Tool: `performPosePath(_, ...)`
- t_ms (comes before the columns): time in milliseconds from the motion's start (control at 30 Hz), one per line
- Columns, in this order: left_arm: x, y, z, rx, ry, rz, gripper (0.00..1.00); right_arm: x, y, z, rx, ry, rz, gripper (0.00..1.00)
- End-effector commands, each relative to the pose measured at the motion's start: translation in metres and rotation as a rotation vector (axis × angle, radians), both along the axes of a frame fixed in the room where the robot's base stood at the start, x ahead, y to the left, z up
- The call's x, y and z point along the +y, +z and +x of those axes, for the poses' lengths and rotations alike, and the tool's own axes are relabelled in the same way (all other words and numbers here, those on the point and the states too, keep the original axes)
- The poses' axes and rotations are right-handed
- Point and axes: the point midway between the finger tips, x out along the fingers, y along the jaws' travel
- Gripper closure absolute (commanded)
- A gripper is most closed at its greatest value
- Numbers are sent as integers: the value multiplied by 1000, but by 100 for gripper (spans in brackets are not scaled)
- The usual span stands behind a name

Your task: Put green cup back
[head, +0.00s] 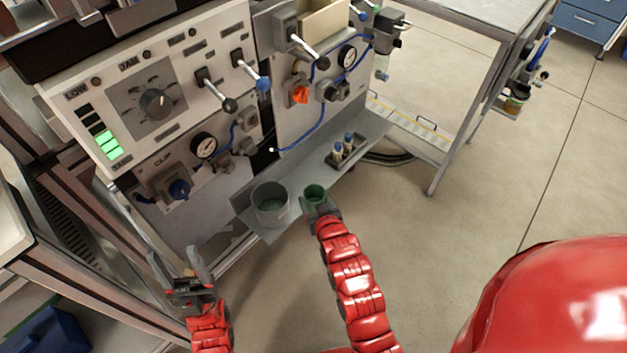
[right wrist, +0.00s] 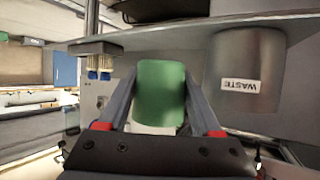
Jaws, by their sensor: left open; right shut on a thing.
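The green cup (head: 315,193) is at the front edge of the grey shelf in the head view, with its open top showing. My right gripper (head: 321,205) is shut on it. In the right wrist view the green cup (right wrist: 160,92) sits between the two fingers (right wrist: 160,105). I cannot tell whether its base touches the shelf. My left gripper (head: 182,268) is open and empty, low at the left and well away from the cup.
A grey bin (head: 270,206) stands on the shelf (head: 358,150) left of the cup; its label reads WASTE in the right wrist view (right wrist: 238,85). A small rack with blue-topped vials (head: 342,150) stands further along. The shelf between cup and rack is bare. Levers and gauges project above.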

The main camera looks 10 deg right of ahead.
Motion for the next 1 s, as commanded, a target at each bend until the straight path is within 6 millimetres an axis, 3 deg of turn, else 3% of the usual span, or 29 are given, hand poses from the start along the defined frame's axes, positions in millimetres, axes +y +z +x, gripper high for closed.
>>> performPosePath(33,0,-6,0,0,0,0,39,-5,0,18,-9,-4,-3,96)
performPosePath(200,0,-15,0,0,0,0,39,-14,-5,64,-6,-2,-2,96)
performPosePath(400,0,-23,0,0,0,0,39,-22,-10,103,-1,-2,0,96)
performPosePath(667,0,-27,0,0,0,0,39,-25,-10,123,-3,-2,-1,96)
performPosePath(833,0,-39,0,0,0,0,39,-25,-42,120,1,-1,-1,96)
performPosePath(1000,0,-38,0,0,0,0,39,-25,-45,121,-2,-1,0,96)
